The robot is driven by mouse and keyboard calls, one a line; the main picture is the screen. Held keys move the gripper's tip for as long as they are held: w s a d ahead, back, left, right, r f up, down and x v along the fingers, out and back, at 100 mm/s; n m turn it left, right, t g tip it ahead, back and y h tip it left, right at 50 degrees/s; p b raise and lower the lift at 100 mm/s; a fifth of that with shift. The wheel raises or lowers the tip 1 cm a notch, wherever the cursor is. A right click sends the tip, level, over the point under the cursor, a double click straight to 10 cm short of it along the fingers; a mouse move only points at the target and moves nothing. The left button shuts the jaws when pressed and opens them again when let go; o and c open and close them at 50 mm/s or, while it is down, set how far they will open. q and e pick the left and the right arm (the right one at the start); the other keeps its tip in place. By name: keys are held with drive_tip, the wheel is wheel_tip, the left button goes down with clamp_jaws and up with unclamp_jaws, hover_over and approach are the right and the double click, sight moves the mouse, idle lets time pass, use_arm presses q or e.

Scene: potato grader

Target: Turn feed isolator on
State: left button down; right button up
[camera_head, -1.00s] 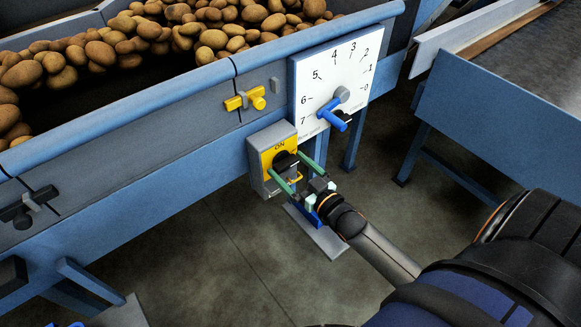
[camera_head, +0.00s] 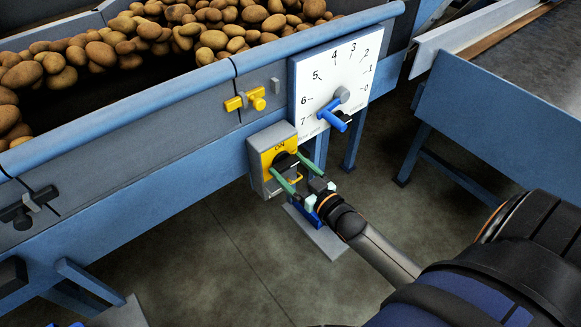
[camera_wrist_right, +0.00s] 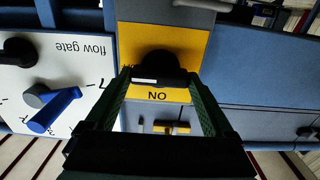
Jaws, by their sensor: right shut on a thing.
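The feed isolator (camera_head: 257,165) is a grey box with a yellow plate and a black knob (camera_head: 285,161). "ON" is printed near the plate's upper edge. My right gripper (camera_head: 293,160) has its green fingers on either side of the knob and is shut on it. In the right wrist view, which is upside down, the knob (camera_wrist_right: 160,66) sits between the dark fingers. The fingers partly hide the knob in the head view. I do not see my left gripper.
The white flow gate dial (camera_head: 335,75) with its blue lever (camera_head: 332,121) is close above right of the isolator. A yellow latch (camera_head: 245,101) is above it. Potatoes (camera_head: 215,38) fill the hopper behind. A blue-framed table (camera_head: 500,125) stands at right.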

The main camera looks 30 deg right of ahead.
drive_tip(key=n+p, duration=0.1)
drive_tip(key=n, duration=0.3)
drive_tip(key=n+p, duration=0.1)
drive_tip(key=n, duration=0.3)
drive_tip(key=shift+n, duration=0.3)
drive_tip(key=n, duration=0.5)
drive_tip(key=shift+a+f, duration=0.1)
drive_tip(key=shift+f, duration=0.05)
drive_tip(key=shift+n+b, duration=0.6)
drive_tip(key=shift+n, duration=1.5)
drive_tip(key=o, duration=1.1)
drive_tip(key=s, duration=0.8)
drive_tip(key=s+d, duration=0.1)
drive_tip(key=s, duration=0.3)
drive_tip(key=shift+s, duration=0.3)
